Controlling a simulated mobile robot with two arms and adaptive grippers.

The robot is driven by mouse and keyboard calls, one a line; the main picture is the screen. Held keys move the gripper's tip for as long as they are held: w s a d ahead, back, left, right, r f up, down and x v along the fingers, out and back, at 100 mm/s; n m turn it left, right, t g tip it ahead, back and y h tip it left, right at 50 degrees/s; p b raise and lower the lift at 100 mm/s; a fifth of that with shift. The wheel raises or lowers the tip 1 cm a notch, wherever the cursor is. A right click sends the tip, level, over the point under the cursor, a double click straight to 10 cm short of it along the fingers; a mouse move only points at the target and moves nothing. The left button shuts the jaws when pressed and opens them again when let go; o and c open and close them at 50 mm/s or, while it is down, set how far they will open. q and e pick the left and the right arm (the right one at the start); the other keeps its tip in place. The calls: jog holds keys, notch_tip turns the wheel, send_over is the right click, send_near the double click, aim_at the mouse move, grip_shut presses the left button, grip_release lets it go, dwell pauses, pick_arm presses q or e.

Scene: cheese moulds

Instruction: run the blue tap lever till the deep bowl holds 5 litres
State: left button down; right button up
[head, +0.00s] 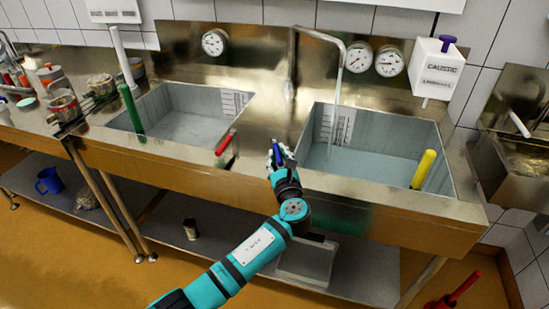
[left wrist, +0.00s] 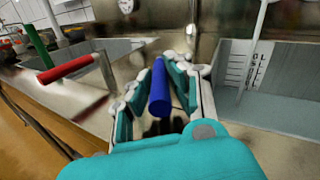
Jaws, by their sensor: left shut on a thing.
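The blue tap lever (left wrist: 159,88) stands between the fingers of my left gripper (left wrist: 160,85) in the left wrist view, and the gripper is shut on it. In the head view my left gripper (head: 279,155) is at the front rim between two sink bowls. The right bowl (head: 405,134) has a marked scale (head: 343,125) on its back wall. The swan-neck spout (head: 320,35) points into this bowl, and a thin pale stream (head: 334,110) falls from it. The water level against the scale is too small to read. My right gripper is out of view.
A red lever (head: 226,143) stands left of my gripper. Gauges (head: 389,61) and a white caustic box (head: 437,68) are on the wall.

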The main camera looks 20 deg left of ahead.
pick_arm(q)
jog(key=shift+d+y, duration=0.1)
jog(key=shift+y, duration=0.2)
jog(key=c, duration=1.2)
grip_release()
jog(key=shift+c, duration=0.2)
jog(key=shift+d, duration=0.1)
jog(key=v, duration=1.2)
jog(key=shift+r, duration=0.2)
jog(key=shift+c, duration=0.5)
